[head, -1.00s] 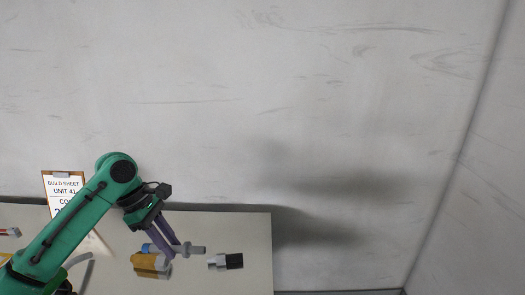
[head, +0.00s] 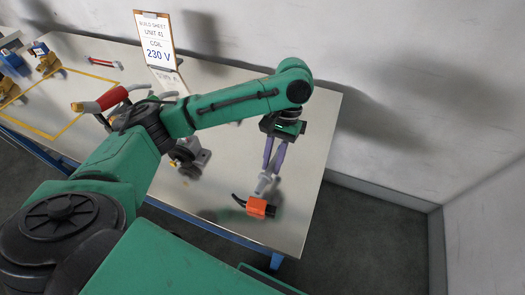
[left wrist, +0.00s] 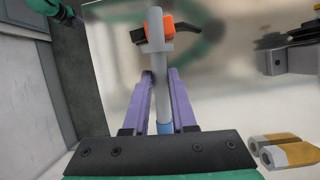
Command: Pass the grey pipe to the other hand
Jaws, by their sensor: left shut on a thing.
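The grey pipe (left wrist: 156,75) is between the two purple fingers of my left gripper (left wrist: 160,85), which is shut on it. A blue part (left wrist: 165,127) shows at the pipe's near end. In the head view my left gripper (head: 273,160) points down over the right end of the table, with the pipe (head: 264,184) between its fingertips. The pipe's far end overlaps an orange block with a black handle (head: 258,207); it also shows in the left wrist view (left wrist: 160,35). I cannot tell whether they touch. My right gripper is not in view.
The table (head: 310,150) ends near the gripper, with the wall behind. A grey fitting (head: 190,158) stands left of the gripper. A clipboard (head: 156,42) reads 230 V. Yellow tape (head: 75,120) marks the left side. Brass pieces (left wrist: 290,150) lie at right in the wrist view.

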